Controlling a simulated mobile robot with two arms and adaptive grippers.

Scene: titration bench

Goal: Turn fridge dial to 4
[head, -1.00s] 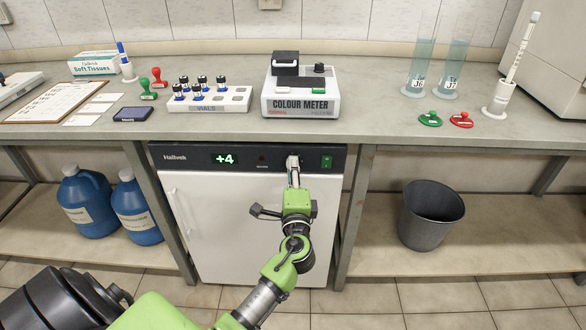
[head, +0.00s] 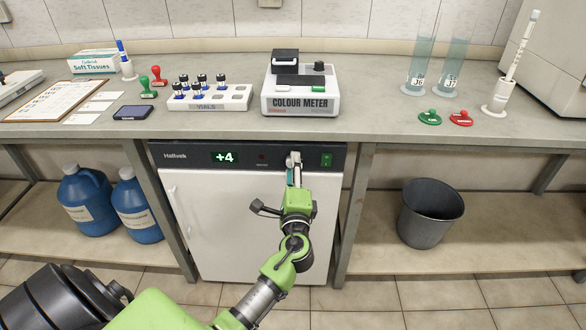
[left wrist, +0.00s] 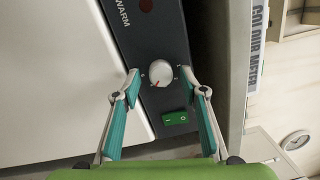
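The fridge (head: 240,225) stands under the bench, its door shut. Its dark control panel (head: 195,157) has a lit display (head: 224,158) reading +4. The white round dial (head: 293,157) is on the panel's right part. In the left wrist view the dial (left wrist: 161,73) shows a small red mark at its lower left; its scale is too small to read. My left gripper (head: 295,168) is in front of the dial. In the left wrist view its teal-padded fingers (left wrist: 166,82) are spread on either side of the dial, with gaps. My right gripper is not in view.
A green switch (left wrist: 175,118) is close to the dial and my fingers. The bench edge (head: 400,138) overhangs the panel. The colour meter (head: 300,92) and vial rack (head: 210,99) stand above. Blue jugs (head: 88,203) are left of the fridge; a grey bin (head: 430,212) is to the right.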

